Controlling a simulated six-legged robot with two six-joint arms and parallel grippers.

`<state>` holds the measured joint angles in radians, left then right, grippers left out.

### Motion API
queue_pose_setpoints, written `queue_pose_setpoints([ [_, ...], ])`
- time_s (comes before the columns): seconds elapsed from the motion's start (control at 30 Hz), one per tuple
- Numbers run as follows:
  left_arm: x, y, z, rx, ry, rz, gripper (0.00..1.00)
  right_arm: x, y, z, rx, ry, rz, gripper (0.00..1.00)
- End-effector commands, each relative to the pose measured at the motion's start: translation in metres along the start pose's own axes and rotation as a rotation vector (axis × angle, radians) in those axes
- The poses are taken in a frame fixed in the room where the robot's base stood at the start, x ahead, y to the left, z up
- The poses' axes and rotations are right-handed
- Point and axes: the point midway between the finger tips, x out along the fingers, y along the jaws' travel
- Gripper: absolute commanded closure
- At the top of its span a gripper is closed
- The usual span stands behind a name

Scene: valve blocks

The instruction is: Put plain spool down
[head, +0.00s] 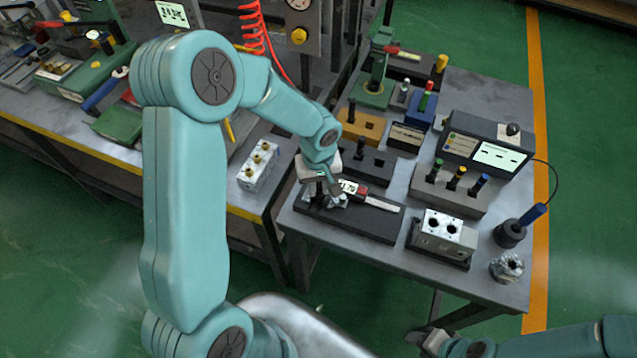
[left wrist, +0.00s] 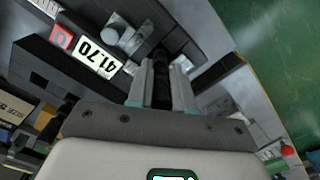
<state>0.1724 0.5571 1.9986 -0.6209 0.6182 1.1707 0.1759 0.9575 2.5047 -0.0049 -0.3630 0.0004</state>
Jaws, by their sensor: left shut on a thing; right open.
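My left gripper (head: 328,192) is over the black measuring stand (head: 375,224) at the near left of the grey table. In the left wrist view its two fingers (left wrist: 162,92) are shut on a dark, ribbed, rod-like thing (left wrist: 160,72), which I take for the plain spool. In the head view the gripper mostly hides it. Whether the spool touches the stand I cannot tell. The stand carries a digital readout (head: 348,187), which also shows in the left wrist view (left wrist: 97,58). My right gripper (head: 428,338) is open and empty at the bottom edge, off the table.
A silver block with two bores (head: 441,232) stands right of the stand. Behind it is a grey rack (head: 448,190) with several coloured-capped pins. A blue-handled tool (head: 520,226) and a silver round part (head: 507,267) are at the right edge. A ported block (head: 259,167) stands on the left bench.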

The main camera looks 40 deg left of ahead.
Motion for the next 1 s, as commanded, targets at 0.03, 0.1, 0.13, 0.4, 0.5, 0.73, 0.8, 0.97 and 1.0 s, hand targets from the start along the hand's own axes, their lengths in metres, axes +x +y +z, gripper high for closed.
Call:
queue_pose_setpoints([
  [0.03,0.001,0.000,0.000,0.000,0.001,0.000,1.00,0.000,0.000,0.000,0.000,0.000,0.000,0.57],
  [0.1,0.000,0.000,0.000,0.000,0.001,0.001,1.00,0.000,0.000,0.000,0.000,0.000,0.000,0.57],
  [0.13,0.000,0.000,0.000,0.000,0.001,0.001,1.00,0.000,0.000,0.000,0.000,0.000,0.000,0.57],
  [0.4,0.004,0.000,0.000,0.000,0.001,0.001,0.76,0.005,0.002,0.000,0.000,0.000,0.000,0.57],
  [0.5,0.003,0.000,0.000,0.000,0.001,0.001,0.54,0.004,0.001,0.000,0.000,0.000,0.000,0.57],
  [0.73,0.003,0.000,0.000,0.000,0.001,0.000,0.54,0.004,0.001,0.000,0.000,0.000,0.000,0.57],
  [0.8,0.000,0.000,0.000,0.000,0.001,0.000,0.54,0.001,0.000,0.000,0.000,0.000,0.000,0.57],
  [0.97,-0.019,0.001,-0.002,-0.001,0.007,0.003,0.54,0.001,0.000,0.000,0.000,0.000,0.000,0.57],
  [1.0,-0.028,0.001,-0.001,0.000,0.006,0.004,0.54,0.002,0.001,0.000,0.000,0.000,0.000,0.57],
])
